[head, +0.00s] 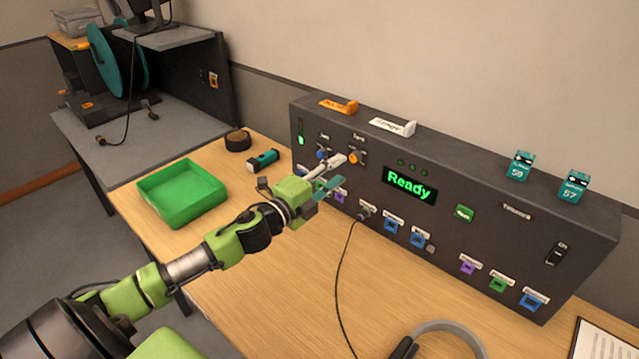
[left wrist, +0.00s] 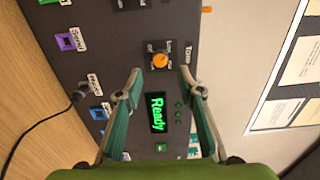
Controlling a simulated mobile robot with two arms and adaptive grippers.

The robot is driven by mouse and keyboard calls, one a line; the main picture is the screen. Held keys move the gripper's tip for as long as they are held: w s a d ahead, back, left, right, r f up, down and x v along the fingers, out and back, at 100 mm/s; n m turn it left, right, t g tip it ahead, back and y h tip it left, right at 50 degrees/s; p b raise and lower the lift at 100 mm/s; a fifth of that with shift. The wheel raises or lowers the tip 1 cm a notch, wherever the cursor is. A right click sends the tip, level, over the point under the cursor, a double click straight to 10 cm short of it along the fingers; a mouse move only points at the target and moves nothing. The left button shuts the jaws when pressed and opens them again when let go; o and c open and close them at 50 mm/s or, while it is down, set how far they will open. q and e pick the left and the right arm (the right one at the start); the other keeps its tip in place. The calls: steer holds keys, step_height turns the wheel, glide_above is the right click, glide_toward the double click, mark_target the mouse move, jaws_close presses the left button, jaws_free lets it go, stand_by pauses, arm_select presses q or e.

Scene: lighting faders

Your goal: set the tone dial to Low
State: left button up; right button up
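The tone dial is an orange knob (head: 355,157) on the upper left of the dark panel's front. In the left wrist view the orange knob (left wrist: 160,61) sits on a black plate with small marks and a "Tone" label. The marks and the knob's pointer are too small to read surely. My left gripper (head: 335,172) is in front of the panel, close to the knob. In the left wrist view its fingers (left wrist: 160,76) are spread apart, one to each side of the knob, and hold nothing. Contact with the knob cannot be told. My right gripper is not in view.
The panel (head: 460,235) has a green "Ready" display (head: 409,184), a blue knob (head: 322,154) left of the tone dial, and several coloured sockets. A black cable (head: 340,275) hangs from the front. A green tray (head: 181,193) and headphones (head: 440,328) lie on the table.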

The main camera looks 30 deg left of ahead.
arm_select(q)
steer(key=s, duration=0.6)
steer(key=shift+a, duration=0.4)
